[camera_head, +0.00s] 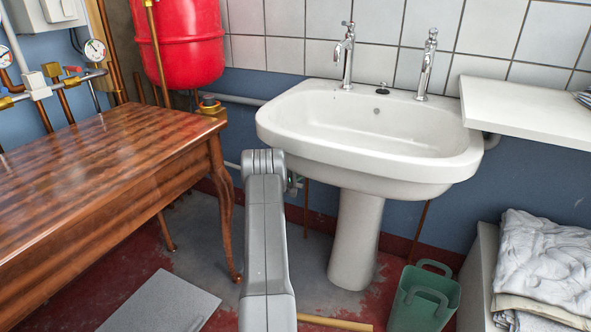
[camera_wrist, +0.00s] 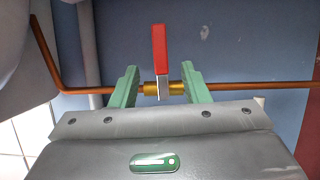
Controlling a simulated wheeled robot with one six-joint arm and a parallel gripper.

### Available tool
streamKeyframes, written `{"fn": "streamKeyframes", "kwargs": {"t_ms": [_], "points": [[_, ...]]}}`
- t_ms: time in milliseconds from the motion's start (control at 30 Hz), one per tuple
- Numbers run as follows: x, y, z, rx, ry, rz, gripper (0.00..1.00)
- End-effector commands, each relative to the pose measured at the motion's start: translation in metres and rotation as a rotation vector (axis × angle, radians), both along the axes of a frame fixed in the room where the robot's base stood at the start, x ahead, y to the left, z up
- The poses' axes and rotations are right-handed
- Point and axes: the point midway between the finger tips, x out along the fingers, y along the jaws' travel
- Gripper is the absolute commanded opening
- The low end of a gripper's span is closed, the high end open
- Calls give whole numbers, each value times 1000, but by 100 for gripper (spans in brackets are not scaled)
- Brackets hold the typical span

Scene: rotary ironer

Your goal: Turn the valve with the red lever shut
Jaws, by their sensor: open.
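The valve (camera_wrist: 177,88) shows in the wrist view as a brass body on a thin copper pipe. Its red lever (camera_wrist: 159,48) points up in the picture, crosswise to the pipe, from a pale metal base. My gripper (camera_wrist: 161,76) is open, with one green finger on each side of the lever. There is a visible gap between the lever and each finger. The fingers overlap the pipe in the picture; I cannot tell whether they touch it. In the head view my arm reaches under the sink and hides most of this spot.
A white sink (camera_head: 372,150) on a pedestal (camera_head: 355,240) stands just right of my arm. A wooden table (camera_head: 100,180) is on the left, below a red tank (camera_head: 178,42) and several pipes. A green basket (camera_head: 423,300) and folded cloths (camera_head: 545,265) are at lower right.

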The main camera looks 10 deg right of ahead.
Motion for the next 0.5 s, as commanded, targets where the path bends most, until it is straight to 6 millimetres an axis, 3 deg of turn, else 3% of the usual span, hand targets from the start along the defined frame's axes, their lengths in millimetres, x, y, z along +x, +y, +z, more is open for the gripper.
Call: {"fn": "streamKeyframes", "kwargs": {"t_ms": [200,500], "points": [[-18,28,1,1,1,1,42],[-23,34,-1,0,0,-1,42]]}}
